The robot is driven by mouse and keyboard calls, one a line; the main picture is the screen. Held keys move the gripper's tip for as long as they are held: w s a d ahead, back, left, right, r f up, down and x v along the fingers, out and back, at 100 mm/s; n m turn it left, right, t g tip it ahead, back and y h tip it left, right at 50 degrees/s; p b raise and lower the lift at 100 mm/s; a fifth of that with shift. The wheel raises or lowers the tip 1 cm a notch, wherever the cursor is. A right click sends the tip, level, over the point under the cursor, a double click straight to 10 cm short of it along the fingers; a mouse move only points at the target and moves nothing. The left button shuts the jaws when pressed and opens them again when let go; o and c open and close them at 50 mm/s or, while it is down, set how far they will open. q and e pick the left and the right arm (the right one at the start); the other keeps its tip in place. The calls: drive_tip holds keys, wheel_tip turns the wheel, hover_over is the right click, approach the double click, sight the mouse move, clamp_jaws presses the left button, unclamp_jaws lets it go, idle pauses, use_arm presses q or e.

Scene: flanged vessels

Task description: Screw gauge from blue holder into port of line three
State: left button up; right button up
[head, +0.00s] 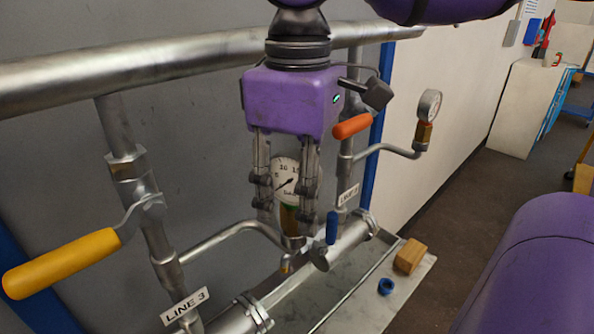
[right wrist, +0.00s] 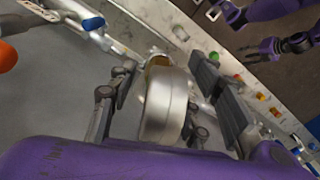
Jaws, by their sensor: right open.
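The gauge (head: 285,175) has a round white dial and a brass stem. It stands upright at the end of line three's bent branch pipe (head: 235,229), its stem at the port (head: 293,241). How deep the thread sits cannot be told. My right gripper (head: 285,228) points down with its fingers on both sides of the gauge, open. The right wrist view shows the gauge's silver case (right wrist: 165,105) between the spread fingers, with gaps on both sides. The blue holder (head: 386,286) is empty on the ledge. A purple arm part with dark fingers (right wrist: 285,45) may be my left gripper; its state is unclear.
The line three pipe has a yellow-handled valve (head: 62,262) and a label (head: 185,305). A blue handle (head: 332,228) is close right of my fingers, and an orange handle (head: 352,126) is above it. Another gauge (head: 429,105) and a wooden block (head: 410,255) are further right.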

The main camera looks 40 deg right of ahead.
drive_tip(key=shift+f, duration=0.15)
drive_tip(key=shift+c, duration=0.6)
clamp_jaws()
drive_tip(key=m, duration=0.5)
drive_tip(key=shift+a+m, duration=0.15)
drive_tip(key=shift+m, duration=0.25)
drive_tip(key=m, duration=0.5)
drive_tip(key=shift+a+m, duration=0.15)
drive_tip(key=shift+m, duration=0.25)
drive_tip(key=m, duration=0.3)
drive_tip(key=shift+m, duration=0.4)
drive_tip(key=m, duration=0.3)
drive_tip(key=shift+w+a+m, duration=0.1)
drive_tip(key=shift+a+m, duration=0.05)
drive_tip(key=shift+m, duration=0.25)
drive_tip(key=m, duration=0.7)
drive_tip(key=shift+w, duration=0.2)
drive_tip(key=shift+o, duration=0.7)
unclamp_jaws()
drive_tip(key=shift+f, duration=0.1)
